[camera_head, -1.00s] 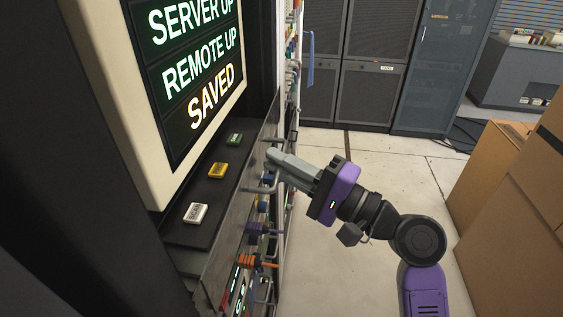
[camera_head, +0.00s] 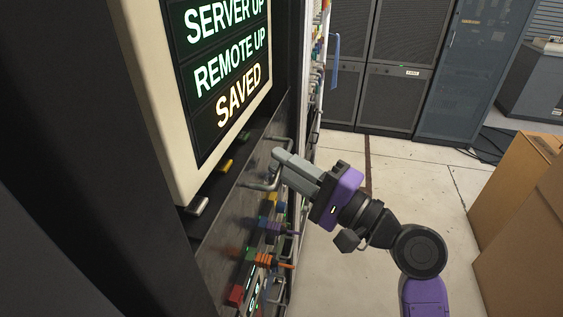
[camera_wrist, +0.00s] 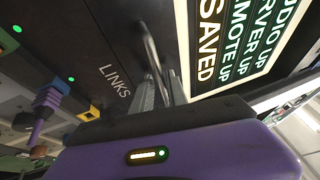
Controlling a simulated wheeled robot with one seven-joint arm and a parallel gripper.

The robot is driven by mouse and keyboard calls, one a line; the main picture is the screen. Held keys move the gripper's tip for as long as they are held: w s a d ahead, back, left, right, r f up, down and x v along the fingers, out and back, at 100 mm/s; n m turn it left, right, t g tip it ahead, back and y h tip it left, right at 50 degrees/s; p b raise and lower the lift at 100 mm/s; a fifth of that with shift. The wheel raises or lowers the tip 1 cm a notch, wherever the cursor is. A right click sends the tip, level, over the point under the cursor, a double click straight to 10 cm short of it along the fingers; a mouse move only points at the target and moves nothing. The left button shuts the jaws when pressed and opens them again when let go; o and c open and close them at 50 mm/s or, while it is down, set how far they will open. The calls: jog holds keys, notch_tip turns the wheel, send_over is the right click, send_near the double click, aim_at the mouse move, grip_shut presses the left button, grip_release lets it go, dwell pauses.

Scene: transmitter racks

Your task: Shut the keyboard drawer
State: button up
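The keyboard drawer (camera_head: 212,228) sits below the screen, pushed in far enough that its green, yellow and white buttons lie partly hidden under the screen's lower edge. Its front carries a grey bar handle (camera_head: 262,184), which also shows in the wrist view (camera_wrist: 151,52). My gripper (camera_head: 281,158) is at this handle, its two grey fingers close together with the bar running between them. In the wrist view the fingers (camera_wrist: 160,92) appear shut on the bar; the exact contact is hidden.
A lit screen (camera_head: 225,80) stands above the drawer. Below the handle the rack has coloured plugs and cables (camera_head: 265,255). Cardboard boxes (camera_head: 525,215) stand at the right and dark cabinets (camera_head: 400,70) at the back. The floor (camera_head: 415,170) between is clear.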

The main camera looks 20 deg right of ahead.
jog(key=b+v, duration=0.1)
jog(key=v, duration=0.6)
jog(key=shift+b, duration=0.3)
jog(key=shift+w+r, duration=0.1)
